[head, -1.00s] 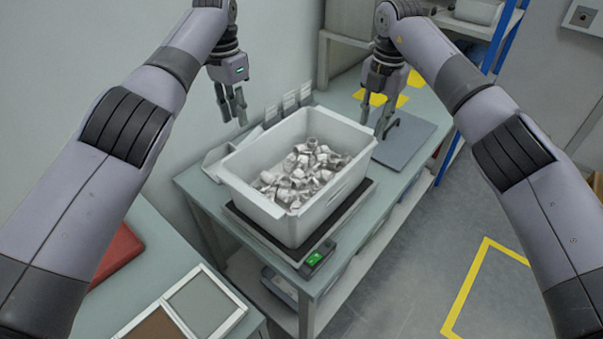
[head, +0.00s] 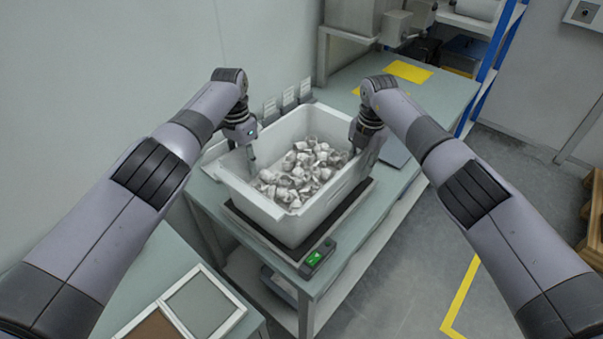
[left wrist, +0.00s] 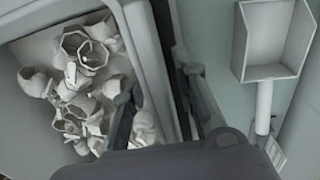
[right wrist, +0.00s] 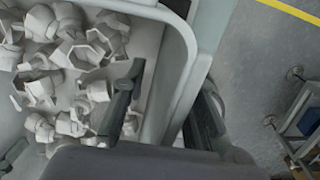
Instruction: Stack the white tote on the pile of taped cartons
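The white tote (head: 325,215) sits on a dark platform on the bench and holds many pale, cap-like parts (head: 300,172). My left gripper (head: 243,155) straddles the tote's left wall, one finger inside and one outside. In the left wrist view the fingers (left wrist: 158,105) are spread with the rim (left wrist: 157,50) between them. My right gripper (head: 370,150) straddles the opposite wall. In the right wrist view its fingers (right wrist: 163,112) are also spread around the rim (right wrist: 183,50). Neither looks closed on the wall. I cannot make out a pile of taped cartons.
Another table with framed panels (head: 203,305) is at the lower left. A brown object (head: 593,215) is cut off at the right edge. The floor (head: 420,270) at right is open.

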